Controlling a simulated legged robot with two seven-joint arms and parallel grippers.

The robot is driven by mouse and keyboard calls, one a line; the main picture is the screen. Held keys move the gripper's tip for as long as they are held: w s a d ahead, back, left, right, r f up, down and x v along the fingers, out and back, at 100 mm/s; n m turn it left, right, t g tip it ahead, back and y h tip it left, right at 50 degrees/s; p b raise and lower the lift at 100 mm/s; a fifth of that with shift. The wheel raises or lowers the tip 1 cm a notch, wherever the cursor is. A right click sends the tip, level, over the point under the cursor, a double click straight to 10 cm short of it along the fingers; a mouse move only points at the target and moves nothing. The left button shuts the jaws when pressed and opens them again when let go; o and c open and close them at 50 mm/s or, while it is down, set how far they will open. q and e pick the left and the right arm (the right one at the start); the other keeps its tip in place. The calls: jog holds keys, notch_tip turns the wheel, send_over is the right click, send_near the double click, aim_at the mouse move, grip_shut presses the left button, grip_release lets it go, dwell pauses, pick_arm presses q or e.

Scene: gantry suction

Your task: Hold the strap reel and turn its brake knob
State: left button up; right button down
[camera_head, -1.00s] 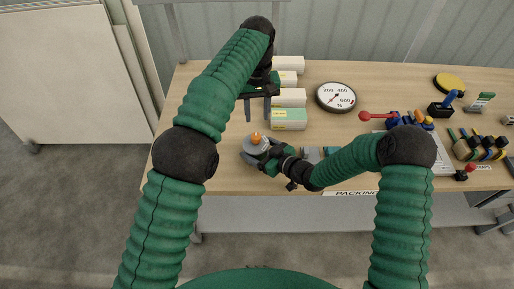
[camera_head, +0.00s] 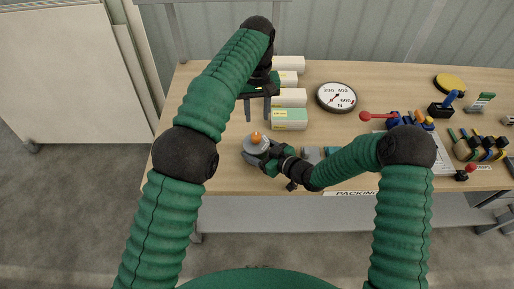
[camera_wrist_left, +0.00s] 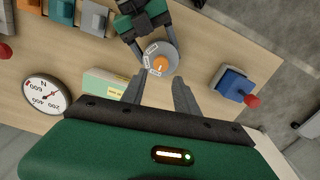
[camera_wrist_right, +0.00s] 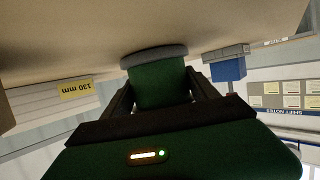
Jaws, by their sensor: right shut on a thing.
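The strap reel (camera_head: 256,145) is a grey disc on a green body, with an orange brake knob (camera_head: 257,137) on top. It is at the near left of the table. My right gripper (camera_head: 270,161) is shut on its green body (camera_wrist_right: 160,86), seen between the fingers in the right wrist view. Whether the reel touches the table is unclear. My left gripper (camera_head: 258,117) is open and empty, behind and above the reel, fingers pointing down. In the left wrist view, the knob (camera_wrist_left: 160,64) lies just beyond its two spread fingertips (camera_wrist_left: 158,82), apart from them.
Several white boxes (camera_head: 289,119) stand in a row behind the reel. A round dial (camera_head: 336,97) lies to their right. A blue block with a red knob (camera_wrist_left: 235,86) shows in the left wrist view. Levers and coloured parts (camera_head: 478,148) fill the right side of the table.

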aim_at(256, 135)
pick_arm(q)
jog(key=shift+o, duration=1.7)
jog(key=shift+r+n, duration=0.15)
jog(key=shift+n, duration=0.35)
jog(key=f+n, duration=0.2)
jog(key=f, duration=0.1)
jog(key=f+n, duration=0.2)
jog(key=f, duration=0.1)
jog(key=f+n, duration=0.2)
jog(key=f, duration=0.2)
jog(key=shift+w+a, duration=0.1)
jog(key=shift+w, duration=0.1)
grip_shut()
